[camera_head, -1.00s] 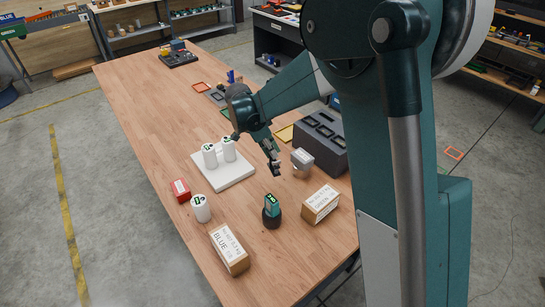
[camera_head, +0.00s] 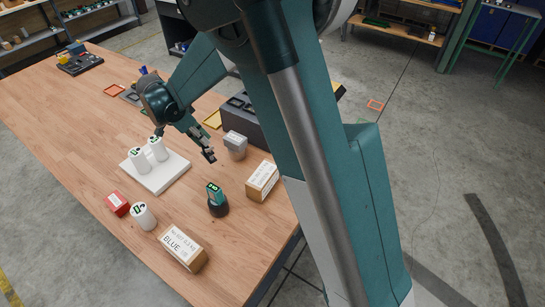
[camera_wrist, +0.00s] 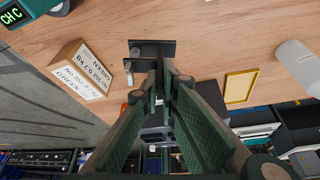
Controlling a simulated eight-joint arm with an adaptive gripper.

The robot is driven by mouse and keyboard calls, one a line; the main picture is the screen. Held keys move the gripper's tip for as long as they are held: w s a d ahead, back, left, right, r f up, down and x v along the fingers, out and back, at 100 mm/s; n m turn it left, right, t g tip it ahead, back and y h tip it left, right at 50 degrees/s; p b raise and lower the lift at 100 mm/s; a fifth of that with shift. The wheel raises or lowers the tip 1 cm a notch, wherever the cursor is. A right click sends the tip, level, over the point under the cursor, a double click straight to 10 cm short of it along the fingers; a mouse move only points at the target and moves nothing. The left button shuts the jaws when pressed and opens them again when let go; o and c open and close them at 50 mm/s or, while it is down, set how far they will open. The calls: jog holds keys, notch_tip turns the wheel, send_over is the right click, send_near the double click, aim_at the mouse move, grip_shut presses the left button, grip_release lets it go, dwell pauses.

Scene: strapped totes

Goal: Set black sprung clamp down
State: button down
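My gripper (camera_head: 205,149) hangs over the right part of the wooden table, left of a grey block and behind a dark round holder. In the wrist view my gripper (camera_wrist: 160,80) has its green fingers close together on the black sprung clamp (camera_wrist: 152,48). The clamp looks like a dark bar with a small grey pin at its left end. In the head view the clamp is only a small dark shape at the fingertips (camera_head: 209,156). It appears held above the table; the exact height is hard to tell.
A GREEN-labelled box (camera_head: 262,181), BLUE-labelled box (camera_head: 184,247), dark holder with a green device (camera_head: 218,205) and grey block (camera_head: 236,143) stand nearby. A white tray (camera_head: 165,178) bears white cylinders. A black foam block (camera_head: 243,118) stands behind. Bare wood lies left of the holder.

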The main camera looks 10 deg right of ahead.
notch_tip(320, 180, up, 4)
jog(key=shift+r, duration=0.2)
jog(key=d+n+t, duration=0.1)
jog(key=d+n, duration=0.2)
jog(key=d, duration=2.9)
jog(key=shift+y, duration=0.4)
jog(key=shift+w+a+f+b, duration=0.1)
jog(key=shift+w+a+f, duration=0.05)
jog(key=shift+f, duration=0.65)
jog(key=shift+w+a+f+b, duration=0.1)
jog(key=shift+a+f+b, duration=0.05)
jog(key=shift+f, duration=0.7)
jog(key=shift+w+a+f+b, duration=0.1)
jog(key=shift+w+a+f, duration=0.05)
jog(key=shift+f, duration=0.65)
jog(key=shift+f, duration=2.9)
jog(key=shift+f, duration=0.1)
